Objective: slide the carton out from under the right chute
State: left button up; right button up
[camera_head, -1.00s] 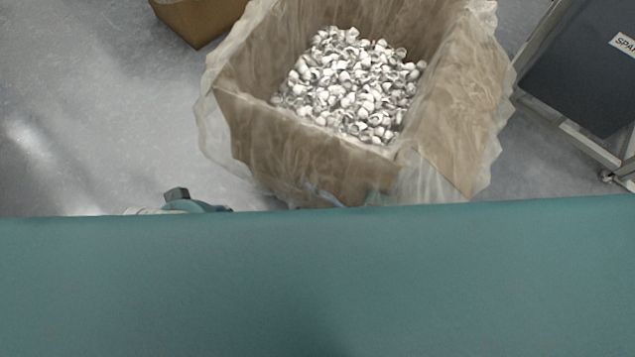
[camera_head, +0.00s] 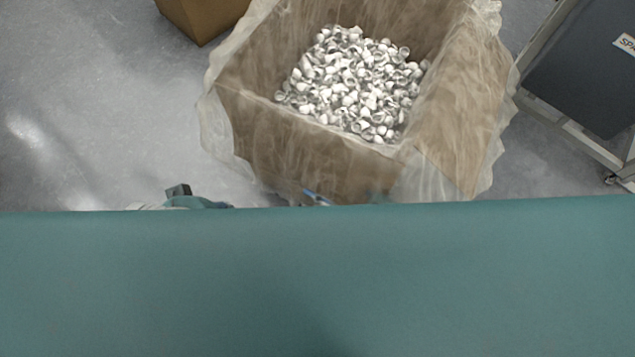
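The carton (camera_head: 300,150) is an open brown box with a clear, crumpled plastic liner over its rim. It stands on the floor at the top middle and holds many small white caps (camera_head: 355,85). No chute shows in this view. Only a small bluish bit of what seems to be my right gripper (camera_head: 316,198) shows at the carton's near side, low down. The rest is hidden behind the wide teal surface of my own body, so its fingers and any contact with the carton cannot be made out. My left gripper is not seen; a teal and dark arm part of mine shows left of the carton.
Another brown box (camera_head: 203,18) stands at the top, left of the carton. A dark panel (camera_head: 590,75) on a metal frame with a caster, bearing a partly cut-off label, stands at the right. Grey floor (camera_head: 90,110) is clear at the left.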

jog(key=v, duration=1.1)
jog(key=shift+s, duration=0.15)
jog(key=shift+d, duration=0.15)
jog(key=shift+d, duration=0.1)
